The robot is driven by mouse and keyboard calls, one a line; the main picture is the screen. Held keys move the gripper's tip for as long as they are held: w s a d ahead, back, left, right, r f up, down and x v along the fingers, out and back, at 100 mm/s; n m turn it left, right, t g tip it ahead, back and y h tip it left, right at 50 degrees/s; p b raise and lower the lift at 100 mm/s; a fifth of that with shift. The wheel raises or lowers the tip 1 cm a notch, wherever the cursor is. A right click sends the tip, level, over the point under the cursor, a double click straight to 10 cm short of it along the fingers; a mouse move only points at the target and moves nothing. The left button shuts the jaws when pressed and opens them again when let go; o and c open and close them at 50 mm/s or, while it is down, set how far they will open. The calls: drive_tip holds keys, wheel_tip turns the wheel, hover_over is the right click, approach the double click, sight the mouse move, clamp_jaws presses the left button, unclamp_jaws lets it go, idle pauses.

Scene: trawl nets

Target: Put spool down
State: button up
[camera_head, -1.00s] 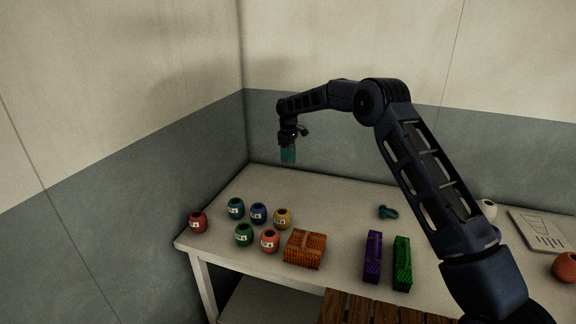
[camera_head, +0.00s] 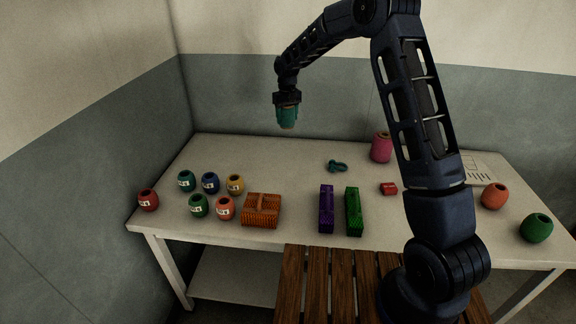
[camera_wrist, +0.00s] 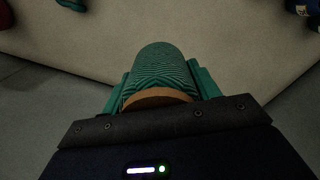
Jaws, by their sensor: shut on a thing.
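My gripper (camera_head: 287,103) is shut on a teal spool (camera_head: 288,117) and holds it in the air above the back part of the white table (camera_head: 290,148). In the wrist view the ribbed teal spool (camera_wrist: 160,70) sits between the teal fingers, with its orange-brown end towards the camera. The pale tabletop (camera_wrist: 215,35) lies beyond the spool, apart from it.
Several small labelled spools, such as a blue one (camera_head: 210,183), stand at the left. An orange woven block (camera_head: 261,210), a purple block (camera_head: 326,209) and a green block (camera_head: 353,212) lie near the front. A teal shackle (camera_head: 337,166) and a pink spool (camera_head: 381,148) are further back.

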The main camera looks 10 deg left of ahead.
drive_tip(key=shift+s+d+f, duration=0.1)
drive_tip(key=shift+d+f, duration=0.15)
drive_tip(key=shift+f, duration=0.05)
wheel_tip(320, 180, down, 19)
drive_tip(key=shift+f, duration=0.2)
drive_tip(key=shift+f, duration=0.1)
idle(0.3)
drive_tip(key=o, duration=1.1)
wheel_tip(320, 180, up, 12)
drive_tip(key=shift+r, duration=0.1)
drive_tip(key=shift+r, duration=0.1)
